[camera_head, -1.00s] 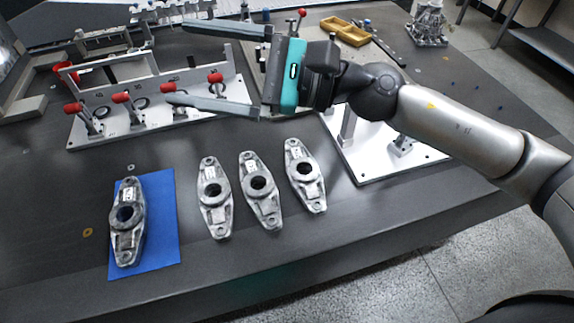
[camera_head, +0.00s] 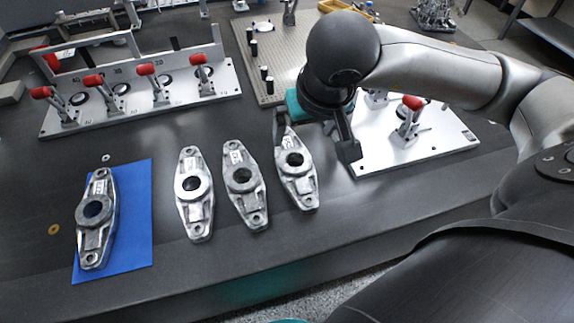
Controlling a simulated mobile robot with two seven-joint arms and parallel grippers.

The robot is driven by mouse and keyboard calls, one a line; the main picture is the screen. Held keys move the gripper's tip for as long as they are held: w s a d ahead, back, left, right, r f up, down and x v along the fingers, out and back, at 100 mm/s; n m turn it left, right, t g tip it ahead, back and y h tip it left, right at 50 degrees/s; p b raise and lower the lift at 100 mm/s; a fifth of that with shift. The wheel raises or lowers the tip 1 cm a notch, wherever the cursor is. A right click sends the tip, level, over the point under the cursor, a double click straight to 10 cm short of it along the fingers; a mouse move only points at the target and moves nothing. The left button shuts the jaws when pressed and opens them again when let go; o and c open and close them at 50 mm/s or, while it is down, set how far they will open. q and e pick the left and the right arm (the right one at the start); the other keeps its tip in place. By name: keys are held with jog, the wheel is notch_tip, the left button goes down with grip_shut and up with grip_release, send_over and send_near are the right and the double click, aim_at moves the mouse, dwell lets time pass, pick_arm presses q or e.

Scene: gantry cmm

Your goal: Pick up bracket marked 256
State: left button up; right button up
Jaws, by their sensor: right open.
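Several grey cast brackets with a central hole lie on the dark table. One bracket (camera_head: 95,235) rests on a blue mat (camera_head: 137,215) at the left. A row of three stands to its right: a left bracket (camera_head: 195,210), a middle bracket (camera_head: 248,200) and a right bracket (camera_head: 303,187). Their markings are too small to read, so I cannot tell which is 256. My right gripper (camera_head: 315,140) is open, pointing down at the far end of the right bracket. One finger overlaps that bracket's far end; the other is to its right. Contact cannot be told. My left gripper is out of view.
A plate with red-handled clamps (camera_head: 140,105) stands behind the brackets at the left. A white fixture plate (camera_head: 425,150) with a red-handled clamp lies right of my gripper. A perforated board (camera_head: 285,55) is behind. The table's front strip is clear.

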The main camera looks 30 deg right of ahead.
jog(key=b, duration=0.3)
send_near(297, 157)
jog(key=shift+s+a, duration=0.35)
jog(key=shift+a, duration=0.45)
jog(key=shift+x, duration=0.75)
jog(key=shift+s+b+x, duration=0.2)
jog(key=shift+b+x, duration=0.5)
jog(key=shift+x, duration=0.95)
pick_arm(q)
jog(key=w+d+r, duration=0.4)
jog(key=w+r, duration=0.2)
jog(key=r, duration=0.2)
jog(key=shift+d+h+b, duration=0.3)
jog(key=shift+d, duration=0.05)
pick_arm(e)
jog(key=shift+x, duration=1.05)
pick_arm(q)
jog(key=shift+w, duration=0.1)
pick_arm(e)
jog(key=shift+d, duration=0.1)
jog(key=shift+c, duration=0.2)
jog(key=shift+w+r, duration=0.1)
grip_shut()
